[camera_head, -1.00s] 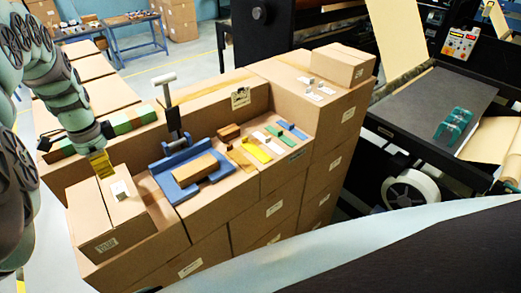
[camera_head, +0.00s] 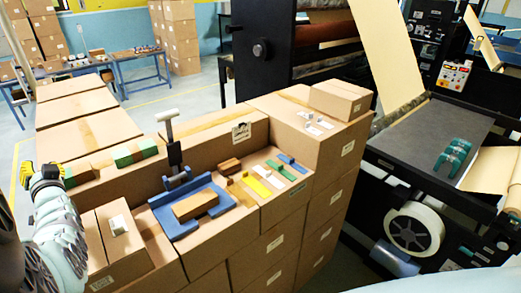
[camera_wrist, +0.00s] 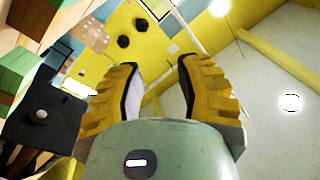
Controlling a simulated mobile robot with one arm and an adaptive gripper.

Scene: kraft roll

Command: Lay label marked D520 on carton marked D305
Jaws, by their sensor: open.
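My gripper (camera_wrist: 157,68) shows in the wrist view with two yellow ribbed fingers spread apart and nothing between them. In the head view my arm is at the far left, with a yellow part (camera_head: 26,173) of its end beside the cartons. Several small white labels or tags (camera_head: 318,127) lie on the top of the right-hand carton stack. A small white block (camera_head: 118,225) sits on the low left carton (camera_head: 122,255). The cartons bear printed labels, but the marks are too small to read, so I cannot tell which is D520 or D305.
A blue fixture (camera_head: 190,222) holds a brown block (camera_head: 195,204), with a grey-handled post (camera_head: 170,135) behind. Yellow, white and green strips (camera_head: 258,187) lie to its right. A long green-and-brown piece (camera_head: 134,152) lies behind. A black machine (camera_head: 415,160) stands right.

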